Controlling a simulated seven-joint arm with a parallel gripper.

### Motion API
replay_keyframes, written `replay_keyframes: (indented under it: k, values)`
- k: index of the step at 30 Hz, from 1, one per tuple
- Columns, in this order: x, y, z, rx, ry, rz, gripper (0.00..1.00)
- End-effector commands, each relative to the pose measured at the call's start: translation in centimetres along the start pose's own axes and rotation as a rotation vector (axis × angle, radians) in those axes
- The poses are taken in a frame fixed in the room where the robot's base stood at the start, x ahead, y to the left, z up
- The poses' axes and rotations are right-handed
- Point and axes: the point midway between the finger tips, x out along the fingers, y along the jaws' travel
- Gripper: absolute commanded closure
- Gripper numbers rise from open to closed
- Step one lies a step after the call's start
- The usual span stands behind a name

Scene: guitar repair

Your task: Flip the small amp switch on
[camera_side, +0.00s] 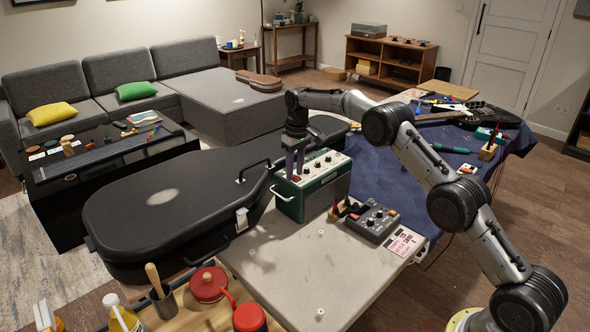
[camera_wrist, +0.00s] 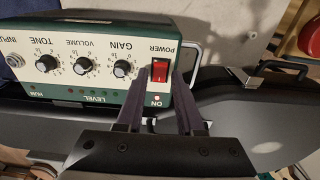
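The small amp (camera_side: 312,185) is a green box with a pale front panel and knobs. It stands on the pale bench top in the side view. In the wrist view its panel (camera_wrist: 80,57) shows upside down, with GAIN, VOLUME and TONE knobs. The red power switch (camera_wrist: 160,70) sits in a black frame between the POWER and ON labels. My gripper (camera_side: 293,174) is above the amp's left end. In the wrist view my gripper (camera_wrist: 154,84) has two dark fingers apart, with the switch beyond and between their tips. Finger contact with the panel cannot be told.
A large black guitar case (camera_side: 165,205) lies left of the amp. A grey pedal box (camera_side: 373,222) and a pink card (camera_side: 404,243) are at right. Red pots (camera_side: 208,284) stand at the front. The pale bench top (camera_side: 290,265) is mostly clear in front of the amp.

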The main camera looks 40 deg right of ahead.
Motion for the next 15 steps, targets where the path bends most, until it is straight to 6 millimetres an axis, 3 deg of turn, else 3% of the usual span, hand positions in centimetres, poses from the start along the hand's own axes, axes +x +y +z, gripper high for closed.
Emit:
replay_keyframes:
  k: [2, 11, 15]
  values:
    - [0.0, 0.0, 0.0, 0.000, 0.000, 0.000, 0.47]
    - [-0.1, 0.0, 0.0, 0.000, 0.000, 0.000, 0.47]
    - [-1.2, 0.0, 0.0, 0.000, 0.002, 0.000, 0.47]
